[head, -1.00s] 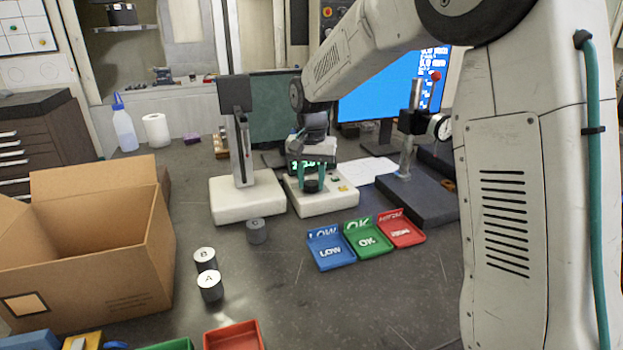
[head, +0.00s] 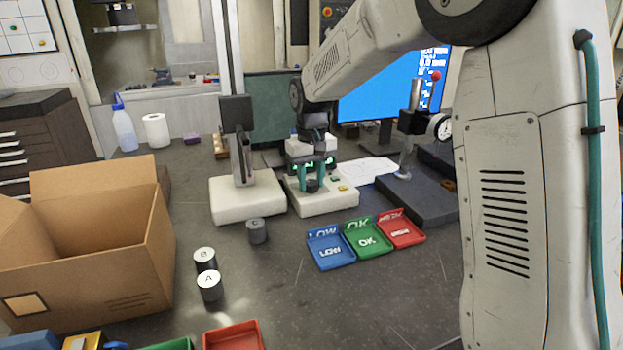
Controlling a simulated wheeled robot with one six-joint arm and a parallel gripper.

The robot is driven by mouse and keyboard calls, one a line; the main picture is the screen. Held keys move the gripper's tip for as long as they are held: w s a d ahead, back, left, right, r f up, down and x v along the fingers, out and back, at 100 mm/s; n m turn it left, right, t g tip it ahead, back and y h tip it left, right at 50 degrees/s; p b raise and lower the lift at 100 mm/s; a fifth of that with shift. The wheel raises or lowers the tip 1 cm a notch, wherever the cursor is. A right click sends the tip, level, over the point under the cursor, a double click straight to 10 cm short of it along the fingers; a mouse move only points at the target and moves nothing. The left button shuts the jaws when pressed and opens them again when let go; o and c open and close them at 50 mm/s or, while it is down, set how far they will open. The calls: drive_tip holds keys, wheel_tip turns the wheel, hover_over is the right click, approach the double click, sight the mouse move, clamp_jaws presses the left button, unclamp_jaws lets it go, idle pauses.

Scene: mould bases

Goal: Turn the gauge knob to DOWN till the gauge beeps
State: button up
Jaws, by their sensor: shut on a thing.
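The height gauge has a white base (head: 228,207), a tall post and a dark sliding block (head: 236,112) partway up it. Beside it is the white control box (head: 335,204) with a black knob (head: 312,187) on top. My gripper (head: 313,184) points down over this box, its teal fingers shut on the knob, one on each side. Green glow from the display shows behind the fingers. The display's digits and any knob marking are hidden or too small to read.
Cylinders B (head: 205,257), A (head: 209,284) and C (head: 256,232) stand on the bench. Blue LOW (head: 332,263), green OK (head: 381,250) and red (head: 418,239) trays lie front right of the box. A cardboard box (head: 140,270) stands left; a dial-gauge stand (head: 425,205) is right.

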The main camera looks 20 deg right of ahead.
sight(311, 183)
idle(0.4)
drive_tip(key=o, duration=1)
wheel_tip(311, 183, up, 8)
drive_tip(key=shift+f, duration=0.1)
drive_tip(key=s+f, duration=0.2)
drive_tip(key=shift+s+d+f+g, duration=0.1)
drive_tip(key=shift+s+g, duration=0.3)
drive_tip(key=s+d+m+t, duration=0.1)
drive_tip(key=s+d+t, duration=0.1)
drive_tip(key=s, duration=3.2)
drive_tip(key=shift+s+d+r, duration=0.15)
drive_tip(key=shift+d+r, duration=0.3)
